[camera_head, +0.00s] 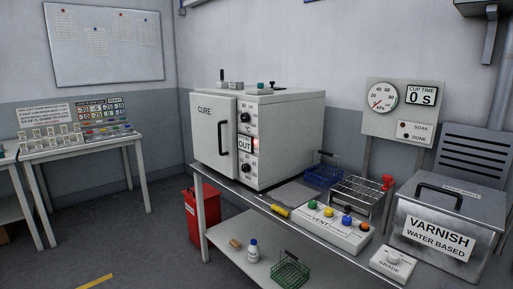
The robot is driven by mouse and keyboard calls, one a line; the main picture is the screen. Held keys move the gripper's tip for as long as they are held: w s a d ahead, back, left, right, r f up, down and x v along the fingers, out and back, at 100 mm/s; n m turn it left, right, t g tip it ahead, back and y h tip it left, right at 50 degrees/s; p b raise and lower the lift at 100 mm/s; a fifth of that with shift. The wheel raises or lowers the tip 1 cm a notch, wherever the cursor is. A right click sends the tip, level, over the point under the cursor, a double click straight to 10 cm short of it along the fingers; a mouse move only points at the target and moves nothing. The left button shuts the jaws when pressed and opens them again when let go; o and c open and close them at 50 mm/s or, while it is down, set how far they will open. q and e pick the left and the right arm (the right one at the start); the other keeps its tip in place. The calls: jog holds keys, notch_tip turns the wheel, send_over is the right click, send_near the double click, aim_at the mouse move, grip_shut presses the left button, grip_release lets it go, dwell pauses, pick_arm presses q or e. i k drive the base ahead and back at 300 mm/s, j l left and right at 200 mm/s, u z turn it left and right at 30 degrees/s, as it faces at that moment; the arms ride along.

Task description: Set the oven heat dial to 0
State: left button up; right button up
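The oven is a white box marked CURE (290,125) on the metal bench, with its door (210,150) and black handle on the left. Its front control strip has an upper black dial (245,117) above a "°C" mark and a lower black dial (246,168). A panel reading OUT (244,144) sits between them, beside a small red light (256,143). Which dial sets the heat is not certain; the "°C" mark is by the upper one. The dial scales are too small to read. Neither of my grippers is in view.
The bench (310,237) holds a yellow-handled tool (280,211), a VENT button box (330,227), a wire rack (355,194), a blue basket (322,177) and a VARNISH tank (445,222). A red bin (203,214) stands below left. Floor is open at the left front.

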aim_at(245, 117)
jog(key=i+j, duration=1.5)
jog(key=i+j+u, duration=0.05)
jog(key=i, duration=0.05)
